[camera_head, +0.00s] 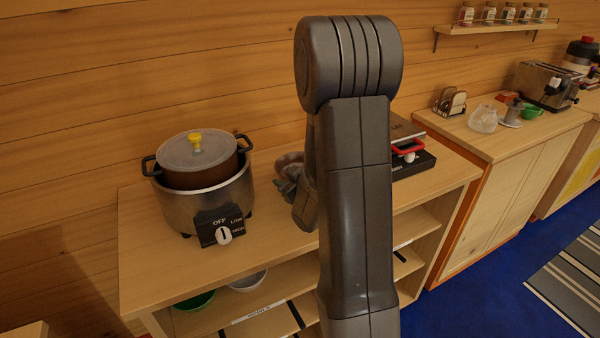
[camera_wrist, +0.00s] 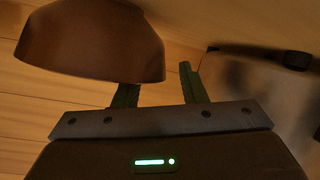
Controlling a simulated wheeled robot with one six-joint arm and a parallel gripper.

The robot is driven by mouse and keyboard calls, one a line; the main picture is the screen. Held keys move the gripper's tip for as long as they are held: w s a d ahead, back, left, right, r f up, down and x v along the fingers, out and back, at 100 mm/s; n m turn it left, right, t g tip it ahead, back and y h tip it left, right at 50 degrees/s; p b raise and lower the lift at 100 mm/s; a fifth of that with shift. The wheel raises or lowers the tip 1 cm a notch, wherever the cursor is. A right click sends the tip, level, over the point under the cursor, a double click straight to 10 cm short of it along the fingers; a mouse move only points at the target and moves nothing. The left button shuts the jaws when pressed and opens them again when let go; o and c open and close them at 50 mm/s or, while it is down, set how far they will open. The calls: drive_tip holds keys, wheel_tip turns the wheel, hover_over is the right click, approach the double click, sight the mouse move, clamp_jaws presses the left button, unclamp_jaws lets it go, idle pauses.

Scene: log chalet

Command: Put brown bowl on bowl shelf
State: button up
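The brown bowl (camera_head: 290,161) is on or just above the counter top, right of the cooker and partly hidden by my arm. In the wrist view the brown bowl (camera_wrist: 90,40) fills the upper left and covers the end of the left finger. My gripper (camera_wrist: 158,88) has its two fingers apart; the right finger stands clear of the bowl's edge. In the head view my gripper (camera_head: 286,186) is close beside the bowl, mostly hidden. Contact cannot be told. The bowl shelf (camera_head: 232,327), with a white label strip, is under the counter top.
A green bowl (camera_head: 195,301) and a pale bowl (camera_head: 248,281) sit on the shelf. A steel cooker (camera_head: 205,205) with a lidded pot stands left on the counter. A black appliance with a red handle (camera_head: 408,149) stands right of my arm. Counter front between them is clear.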

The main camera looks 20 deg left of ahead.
drive_tip(key=shift+w+a+f, duration=0.25)
drive_tip(key=shift+w+a, duration=0.05)
drive_tip(key=shift+a, duration=0.15)
clamp_jaws()
drive_tip(key=shift+r, duration=0.1)
